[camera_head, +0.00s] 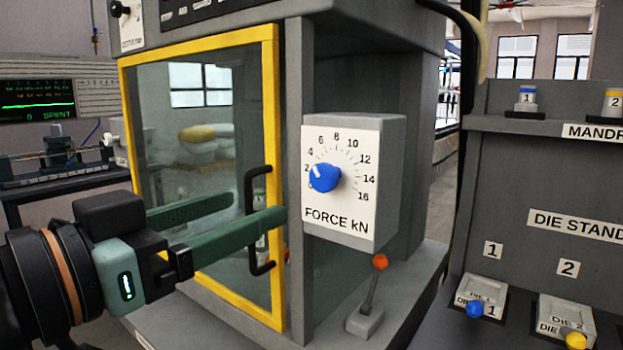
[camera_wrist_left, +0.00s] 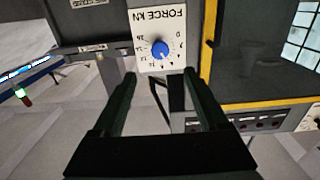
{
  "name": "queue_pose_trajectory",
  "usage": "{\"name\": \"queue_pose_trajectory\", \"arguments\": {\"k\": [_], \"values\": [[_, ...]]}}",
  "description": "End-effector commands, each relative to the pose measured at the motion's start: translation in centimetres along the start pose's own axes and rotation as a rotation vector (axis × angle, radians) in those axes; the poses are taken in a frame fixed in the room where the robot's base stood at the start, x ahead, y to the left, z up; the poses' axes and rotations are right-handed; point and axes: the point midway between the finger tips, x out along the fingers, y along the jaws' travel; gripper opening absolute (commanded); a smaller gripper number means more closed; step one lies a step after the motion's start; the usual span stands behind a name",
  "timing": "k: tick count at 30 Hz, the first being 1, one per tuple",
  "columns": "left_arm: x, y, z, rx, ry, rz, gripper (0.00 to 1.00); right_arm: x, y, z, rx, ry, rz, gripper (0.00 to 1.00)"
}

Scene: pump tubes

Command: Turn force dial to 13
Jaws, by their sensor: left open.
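The force dial is a blue knob (camera_head: 324,177) on a white plate (camera_head: 343,199) marked FORCE kN, with numbers up to 16. A white mark on the knob points up and left, roughly between 2 and 4. My left gripper (camera_head: 258,206) is open and empty, left of the dial and in front of the glass door. In the left wrist view the knob (camera_wrist_left: 159,50) appears upside down, beyond and between the fingertips (camera_wrist_left: 159,76), with no finger touching it. My right gripper is not in view.
The yellow-framed door (camera_head: 271,110) has a black handle (camera_head: 257,220) close to my left fingers. A lever with an orange ball (camera_head: 379,262) stands below the dial box. A die stand (camera_head: 560,180) is at the right. The space in front of the dial looks clear.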

Motion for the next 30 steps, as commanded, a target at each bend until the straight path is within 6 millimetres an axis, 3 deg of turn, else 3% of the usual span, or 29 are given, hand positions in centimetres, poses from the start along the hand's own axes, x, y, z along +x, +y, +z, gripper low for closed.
{"name": "queue_pose_trajectory", "arguments": {"k": [6, 9, 18, 24, 30], "values": [[2.2, 0.1, -0.5, -0.003, -0.008, 0.002, 0.77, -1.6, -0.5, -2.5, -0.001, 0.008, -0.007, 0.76], [4.6, 0.1, 0.1, -0.003, -0.003, 0.001, 0.77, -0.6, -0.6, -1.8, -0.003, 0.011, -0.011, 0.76], [10.2, 0.0, 0.0, 0.0, -0.002, 0.0, 0.77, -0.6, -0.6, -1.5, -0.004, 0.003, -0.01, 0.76], [11.8, 0.0, 0.0, 0.001, 0.0, -0.001, 0.77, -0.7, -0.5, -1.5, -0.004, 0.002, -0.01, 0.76], [12.0, 0.0, 0.0, 0.001, 0.0, 0.0, 0.77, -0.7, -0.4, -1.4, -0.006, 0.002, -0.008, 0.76]]}}
